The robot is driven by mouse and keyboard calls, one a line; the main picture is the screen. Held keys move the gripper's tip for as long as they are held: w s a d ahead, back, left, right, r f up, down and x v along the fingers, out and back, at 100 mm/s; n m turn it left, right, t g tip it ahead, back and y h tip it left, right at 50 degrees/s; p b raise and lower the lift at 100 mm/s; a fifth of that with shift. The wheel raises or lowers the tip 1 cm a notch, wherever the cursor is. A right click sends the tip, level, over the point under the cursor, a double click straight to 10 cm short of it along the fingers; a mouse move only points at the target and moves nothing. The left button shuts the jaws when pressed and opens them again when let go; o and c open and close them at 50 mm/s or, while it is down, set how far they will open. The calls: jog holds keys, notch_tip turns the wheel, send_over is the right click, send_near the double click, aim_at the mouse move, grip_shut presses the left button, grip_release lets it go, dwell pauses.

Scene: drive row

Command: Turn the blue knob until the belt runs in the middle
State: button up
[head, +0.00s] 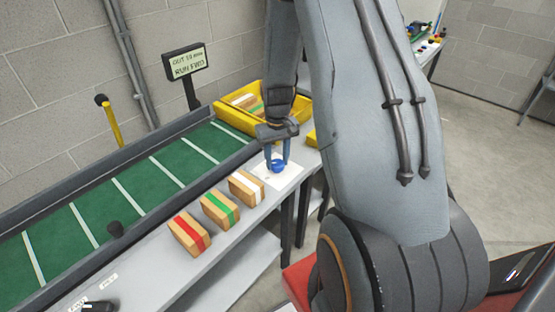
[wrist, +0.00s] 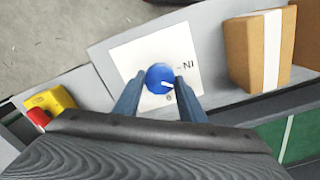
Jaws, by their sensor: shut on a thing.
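The blue knob (head: 277,165) sits on a white plate (head: 287,183) at the right end of the grey table edge. My gripper (head: 276,160) reaches down from above and is shut on the knob, one finger on each side. The fingers also show in the wrist view (wrist: 157,92). The green belt (head: 150,175) with white cross stripes runs along the table. A dark sign (head: 187,64) reads "OUT", a number that is hard to read, and "RUN FWD".
Boxes with a red band (head: 189,234), a green band (head: 220,208) and a white band (head: 246,187) stand left of the knob. A yellow bin (head: 232,113) holding boxes is behind. A red-topped yellow switch (wrist: 45,105) lies left in the wrist view.

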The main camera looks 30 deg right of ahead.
aim_at(277, 162)
jog(key=o, duration=1.1)
jog(key=shift+c, duration=0.2)
jog(key=shift+r+b, duration=1.05)
jog(key=shift+r, duration=2.9)
jog(key=s+a+r, duration=0.3)
jog(key=s+a, duration=0.4)
jog(key=s+a+r+n+t, duration=0.1)
jog(key=s+a+r, duration=0.2)
jog(key=s+a, duration=0.5)
jog(key=shift+r+n+b, duration=0.25)
jog(key=shift+n+b, duration=0.05)
jog(key=shift+b, duration=0.1)
dwell(0.9)
